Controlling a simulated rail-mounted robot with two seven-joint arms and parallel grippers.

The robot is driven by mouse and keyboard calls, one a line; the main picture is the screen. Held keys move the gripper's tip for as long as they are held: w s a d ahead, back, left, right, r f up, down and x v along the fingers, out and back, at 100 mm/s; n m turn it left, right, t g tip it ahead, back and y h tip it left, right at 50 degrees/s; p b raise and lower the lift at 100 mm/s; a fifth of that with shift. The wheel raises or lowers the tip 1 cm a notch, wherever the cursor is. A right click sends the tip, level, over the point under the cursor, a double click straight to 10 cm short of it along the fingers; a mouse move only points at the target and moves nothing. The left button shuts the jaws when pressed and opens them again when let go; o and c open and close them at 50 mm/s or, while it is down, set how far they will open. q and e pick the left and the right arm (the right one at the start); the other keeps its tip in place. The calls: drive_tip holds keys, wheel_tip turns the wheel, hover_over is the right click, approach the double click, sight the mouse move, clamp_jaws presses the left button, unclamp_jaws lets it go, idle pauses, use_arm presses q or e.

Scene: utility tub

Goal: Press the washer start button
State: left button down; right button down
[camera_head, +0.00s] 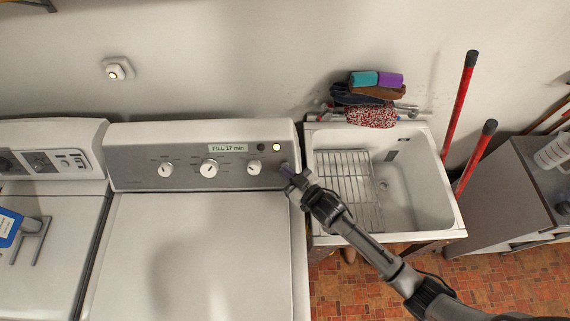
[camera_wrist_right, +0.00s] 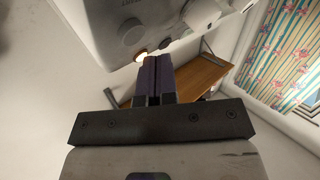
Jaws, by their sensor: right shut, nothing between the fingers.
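The washer (camera_head: 205,240) is white with a grey control panel (camera_head: 130,176). Its panel has three white knobs and a small display (camera_head: 228,148) that seems to read "FILL 37 min". Right of the display are a small dark round spot (camera_head: 261,147) and a lit warm round light (camera_head: 276,146). My right gripper (camera_head: 285,171) is at the panel's right end, shut and empty, and covers what is behind it. In the wrist view its purple fingertips (camera_wrist_right: 153,62) are close to the lit light (camera_wrist_right: 140,56); contact cannot be told. My left gripper is out of view.
A white utility sink (camera_head: 432,205) with a wire rack (camera_head: 350,180) stands right of the washer, under my right arm. Another appliance (camera_head: 60,215) with a blue item (camera_head: 8,228) is at the left. Red-handled poles (camera_head: 461,110) lean beyond the sink.

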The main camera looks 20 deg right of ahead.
drive_tip(key=s+r+p, duration=0.1)
drive_tip(key=s, duration=0.1)
drive_tip(key=s+a+r+p, duration=0.1)
drive_tip(key=p, duration=0.1)
drive_tip(key=shift+s+a+r, duration=0.15)
drive_tip(key=shift+s, duration=0.2)
idle(0.8)
